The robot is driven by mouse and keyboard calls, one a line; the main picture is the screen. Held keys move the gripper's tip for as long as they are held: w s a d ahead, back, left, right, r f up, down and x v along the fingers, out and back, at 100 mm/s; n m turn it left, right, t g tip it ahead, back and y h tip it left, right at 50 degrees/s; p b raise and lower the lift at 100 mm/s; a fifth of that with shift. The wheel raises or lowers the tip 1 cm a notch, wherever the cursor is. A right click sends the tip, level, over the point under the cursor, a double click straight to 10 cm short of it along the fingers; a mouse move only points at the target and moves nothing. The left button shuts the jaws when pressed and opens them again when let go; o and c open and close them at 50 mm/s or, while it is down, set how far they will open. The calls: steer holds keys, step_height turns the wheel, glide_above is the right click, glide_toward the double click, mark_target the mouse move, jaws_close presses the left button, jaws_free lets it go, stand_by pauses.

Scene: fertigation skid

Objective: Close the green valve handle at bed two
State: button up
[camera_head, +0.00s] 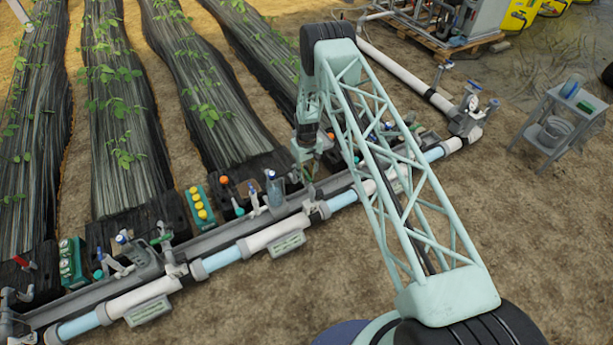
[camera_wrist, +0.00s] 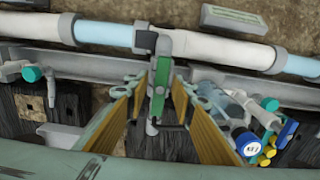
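In the wrist view, a green valve handle (camera_wrist: 161,77) on a grey valve body (camera_wrist: 164,45) lies in line with the pipe's branch, pointing down the picture, across the main pipe's direction. My gripper (camera_wrist: 158,88) is open, with its yellow-brown finger pads on either side of the handle. A gap shows on both sides, so the handle is not gripped. In the head view, my gripper (camera_head: 307,168) is low over the pipe at the end of a bed, and my arm partly hides that valve. No bed number is readable there.
A white and light-blue main pipe (camera_head: 255,241) runs along the bed ends. A red-handled valve (camera_head: 23,263), a green box with yellow knobs (camera_head: 201,206) and a blue-capped bottle (camera_head: 274,188) stand along it. In the wrist view, a blue-and-white gauge (camera_wrist: 249,144) sits close right of my fingers.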

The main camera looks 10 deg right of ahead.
steer(key=c, duration=0.7)
steer(key=shift+o, duration=0.2)
steer(key=shift+m, duration=9.6)
